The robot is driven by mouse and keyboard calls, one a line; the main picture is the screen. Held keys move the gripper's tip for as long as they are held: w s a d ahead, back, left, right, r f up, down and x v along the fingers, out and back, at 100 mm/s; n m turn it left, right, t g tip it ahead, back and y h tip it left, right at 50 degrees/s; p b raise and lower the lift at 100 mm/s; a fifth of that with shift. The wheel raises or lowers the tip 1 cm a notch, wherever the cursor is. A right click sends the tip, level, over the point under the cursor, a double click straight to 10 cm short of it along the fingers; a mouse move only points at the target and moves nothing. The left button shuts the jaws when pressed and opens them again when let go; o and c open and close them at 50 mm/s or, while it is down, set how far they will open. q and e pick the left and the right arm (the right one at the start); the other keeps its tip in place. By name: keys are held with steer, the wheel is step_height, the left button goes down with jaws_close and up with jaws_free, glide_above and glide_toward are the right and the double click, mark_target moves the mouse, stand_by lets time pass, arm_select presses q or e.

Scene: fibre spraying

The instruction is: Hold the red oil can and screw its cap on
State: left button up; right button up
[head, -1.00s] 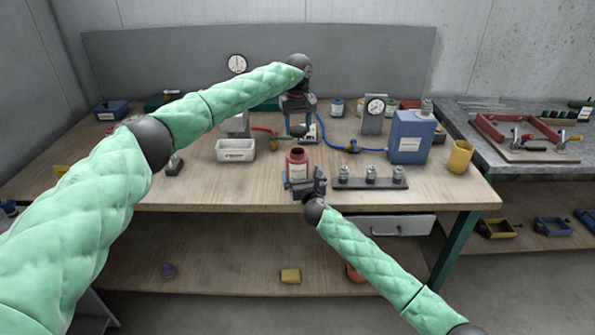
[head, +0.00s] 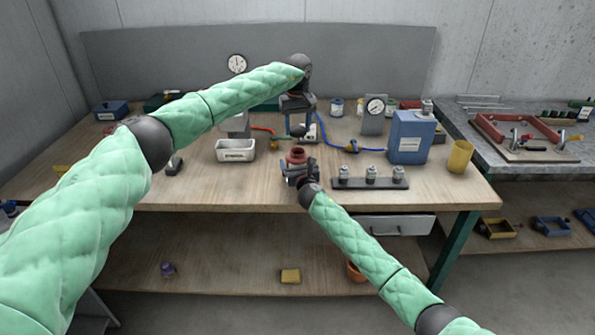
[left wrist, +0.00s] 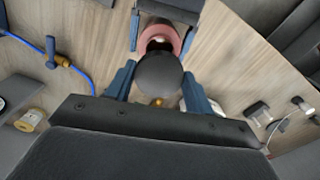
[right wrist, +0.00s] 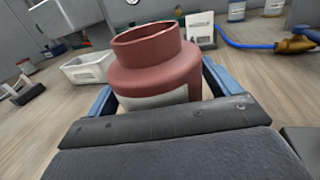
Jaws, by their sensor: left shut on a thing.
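The red oil can (head: 296,157) stands upright near the front of the wooden bench with its mouth open. It fills the right wrist view (right wrist: 155,62), with a pale label low on its side. My right gripper (head: 297,174) is around the can from the front, one finger on each side, and looks open. My left gripper (head: 299,124) points down above and slightly behind the can. It is shut on a dark, rounded cap (left wrist: 158,76). In the left wrist view the cap partly hides the can's red rim (left wrist: 160,36). The cap is apart from the can.
A white bin (head: 236,150) stands left of the can. A dark rack (head: 370,183) with small metal pieces stands close on the right. A blue container (head: 411,137) and a yellow cup (head: 460,156) are further right. A blue hose (head: 335,143) lies behind.

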steer(key=c, duration=1.1)
arm_select(q)
glide_above(297, 151)
steer(key=shift+s+d+f, duration=0.1)
steer(key=shift+d+f, duration=0.05)
steer(key=shift+f, duration=2.25)
steer(key=shift+f, duration=0.15)
steer(key=shift+f, duration=0.75)
steer(key=shift+f, duration=0.55)
arm_select(e)
steer(key=c, duration=0.5)
arm_select(q)
steer(key=m, duration=0.4)
steer(key=shift+m, duration=0.4)
steer(key=m, duration=0.3)
steer(key=shift+m, duration=1)
